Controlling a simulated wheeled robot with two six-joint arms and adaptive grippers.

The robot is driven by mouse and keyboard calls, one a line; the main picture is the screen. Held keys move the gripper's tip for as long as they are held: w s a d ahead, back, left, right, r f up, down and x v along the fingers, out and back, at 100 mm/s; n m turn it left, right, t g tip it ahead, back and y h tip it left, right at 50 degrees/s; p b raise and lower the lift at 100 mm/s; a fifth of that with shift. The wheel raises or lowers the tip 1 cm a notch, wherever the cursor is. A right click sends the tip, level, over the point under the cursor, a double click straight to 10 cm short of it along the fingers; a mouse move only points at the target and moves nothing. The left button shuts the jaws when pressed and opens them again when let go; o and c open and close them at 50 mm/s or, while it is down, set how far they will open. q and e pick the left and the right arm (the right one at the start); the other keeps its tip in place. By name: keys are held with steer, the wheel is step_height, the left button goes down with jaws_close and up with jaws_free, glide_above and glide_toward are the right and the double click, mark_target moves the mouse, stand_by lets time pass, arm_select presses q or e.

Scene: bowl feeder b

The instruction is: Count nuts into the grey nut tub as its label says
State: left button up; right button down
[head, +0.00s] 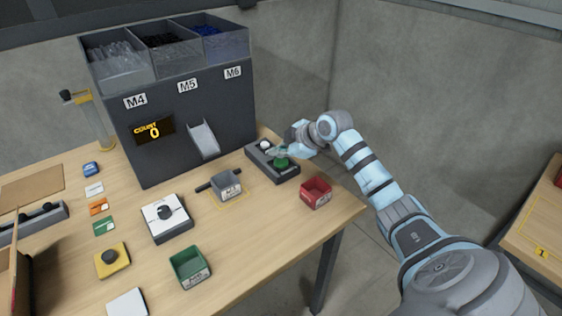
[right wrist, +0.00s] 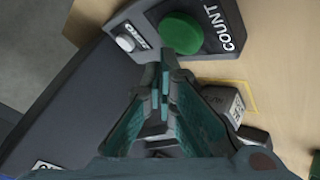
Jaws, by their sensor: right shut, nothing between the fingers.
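The grey nut tub (head: 228,188) stands on a yellow-outlined square in front of the feeder's chute (head: 203,139); its label is too small to read. It also shows partly in the right wrist view (right wrist: 222,103). The feeder's display (head: 154,130) reads COUNT 0. A dark button box (head: 288,177) carries a green button (right wrist: 180,33) marked COUNT and a small white button (right wrist: 125,43). My right gripper (head: 280,153) is shut and empty, its fingertips at the green button; I cannot tell whether they touch. My left gripper is out of view.
The feeder (head: 185,112) has bins labelled M4, M5 and M6. A red tub (head: 316,193) stands near the table's right edge, a green tub (head: 189,268) at the front. A knob box (head: 168,220) and a yellow box with a black button (head: 112,262) stand left.

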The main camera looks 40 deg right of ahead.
mark_target(280, 163)
steer(key=shift+f, duration=0.1)
stand_by(0.4)
steer(key=shift+f, duration=0.35)
steer(key=shift+f, duration=0.45)
stand_by(0.5)
stand_by(0.4)
steer(key=shift+r+p, duration=0.9)
steer(key=shift+p, duration=0.1)
step_height(280, 163, up, 5)
steer(key=p, duration=0.5)
stand_by(1.4)
